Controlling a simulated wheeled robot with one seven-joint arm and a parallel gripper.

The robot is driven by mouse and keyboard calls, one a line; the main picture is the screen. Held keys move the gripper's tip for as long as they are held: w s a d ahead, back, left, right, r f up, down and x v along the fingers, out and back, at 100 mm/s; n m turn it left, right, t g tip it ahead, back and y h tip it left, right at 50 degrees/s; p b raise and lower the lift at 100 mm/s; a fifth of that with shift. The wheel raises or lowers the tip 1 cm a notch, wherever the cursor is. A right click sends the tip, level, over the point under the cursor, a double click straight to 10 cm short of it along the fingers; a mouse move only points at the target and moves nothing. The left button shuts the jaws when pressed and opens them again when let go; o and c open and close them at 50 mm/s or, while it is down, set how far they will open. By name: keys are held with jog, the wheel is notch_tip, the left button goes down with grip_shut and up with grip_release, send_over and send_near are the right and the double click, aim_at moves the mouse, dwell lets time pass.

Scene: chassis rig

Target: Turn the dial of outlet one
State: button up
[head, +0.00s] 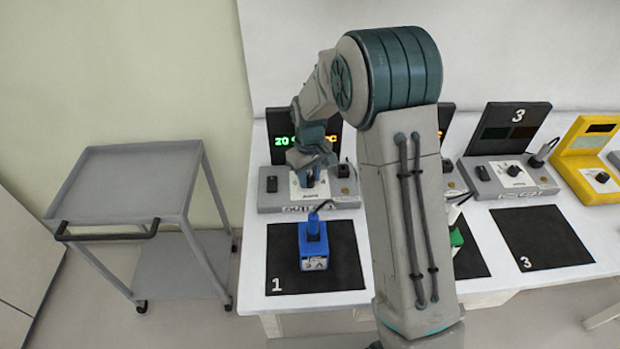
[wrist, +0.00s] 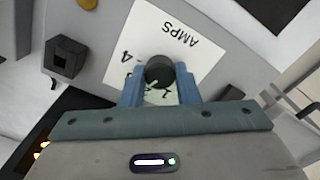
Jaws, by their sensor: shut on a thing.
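The outlet one unit (head: 342,203) is a grey box with a dark back panel (head: 281,156) at the rear of the table, behind the mat marked 1. Green characters glow on the panel, partly hidden by my arm. My gripper (head: 309,176) is over the middle of this unit. In the wrist view, my gripper (wrist: 160,88) has its two blue fingers on either side of the black round dial (wrist: 159,70) and is shut on it. The dial sits on a white label (wrist: 192,45) reading AMPS, with a 4 visible. The rest of its scale is partly covered.
A blue device (head: 314,250) stands on the black mat (head: 347,270) marked 1. My arm hides much of outlet two. Outlet three (head: 515,172) and a yellow unit (head: 590,165) stand to the right. A grey cart (head: 125,180) stands left of the table.

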aim_at(310, 178)
jog(key=shift+m+b, duration=0.55)
jog(key=shift+m, duration=1.35)
jog(key=o, duration=1)
jog(key=shift+c, duration=0.2)
jog(key=shift+r, duration=0.1)
notch_tip(310, 178, up, 14)
jog(key=shift+b, duration=0.45)
